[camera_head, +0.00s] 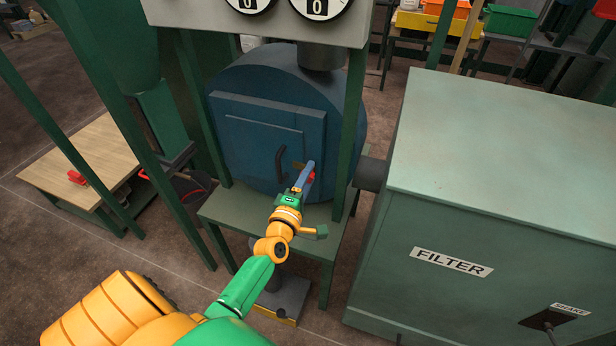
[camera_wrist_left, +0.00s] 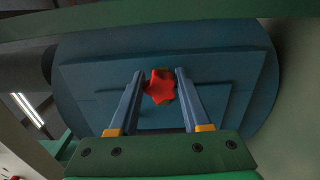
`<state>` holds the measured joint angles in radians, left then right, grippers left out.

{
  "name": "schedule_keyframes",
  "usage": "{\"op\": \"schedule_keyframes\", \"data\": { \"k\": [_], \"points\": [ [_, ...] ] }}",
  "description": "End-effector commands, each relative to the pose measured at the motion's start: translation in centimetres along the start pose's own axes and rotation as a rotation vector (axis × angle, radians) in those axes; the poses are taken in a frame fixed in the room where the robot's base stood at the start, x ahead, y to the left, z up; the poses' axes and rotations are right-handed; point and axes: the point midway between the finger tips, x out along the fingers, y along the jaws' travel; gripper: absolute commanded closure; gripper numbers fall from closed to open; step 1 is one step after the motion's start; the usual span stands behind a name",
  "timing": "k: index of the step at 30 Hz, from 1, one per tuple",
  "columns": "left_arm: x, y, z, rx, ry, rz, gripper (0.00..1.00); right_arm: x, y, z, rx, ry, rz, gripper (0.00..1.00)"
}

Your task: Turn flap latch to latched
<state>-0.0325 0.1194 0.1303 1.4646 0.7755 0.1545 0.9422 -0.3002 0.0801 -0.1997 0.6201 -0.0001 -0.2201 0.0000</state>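The flap latch has a red star-shaped knob (camera_head: 312,177) on the right side of the blue square door (camera_head: 262,130). A tan piece (camera_head: 298,165) shows beside it. In the left wrist view the red knob (camera_wrist_left: 160,86) lies between the fingertips of my left gripper (camera_wrist_left: 160,78). The fingers stand wide apart, one on each side of the knob, very close to its edges; firm contact does not show. In the head view the left gripper (camera_head: 305,178) reaches the door and partly hides the knob. My right gripper is not in view.
A dark door handle (camera_head: 281,162) is just left of the gripper. Green posts (camera_head: 350,130) stand in front of the blue drum (camera_head: 345,100). The green filter box (camera_head: 490,200) is at the right, a wooden table (camera_head: 95,150) at the left.

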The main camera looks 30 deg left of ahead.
Motion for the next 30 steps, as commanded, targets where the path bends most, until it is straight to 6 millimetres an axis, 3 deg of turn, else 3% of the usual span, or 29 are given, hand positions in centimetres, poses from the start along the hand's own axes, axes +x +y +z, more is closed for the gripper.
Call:
{"op": "schedule_keyframes", "data": {
  "k": [1,2,11,21,30],
  "points": [
    [0.0,0.0,0.0,0.0,0.0,0.0,0.36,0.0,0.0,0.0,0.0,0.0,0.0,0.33],
    [0.0,0.0,0.0,0.001,0.0,0.0,0.27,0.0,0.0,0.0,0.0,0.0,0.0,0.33],
    [-0.2,0.0,0.0,0.002,0.0,-0.001,0.27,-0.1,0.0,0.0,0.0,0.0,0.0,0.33],
    [-6.4,-0.1,0.0,0.002,-0.001,-0.002,0.27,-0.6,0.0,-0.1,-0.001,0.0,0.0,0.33],
    [-7.1,0.0,0.0,0.001,0.0,0.0,0.27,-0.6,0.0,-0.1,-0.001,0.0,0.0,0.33]
  ]
}}
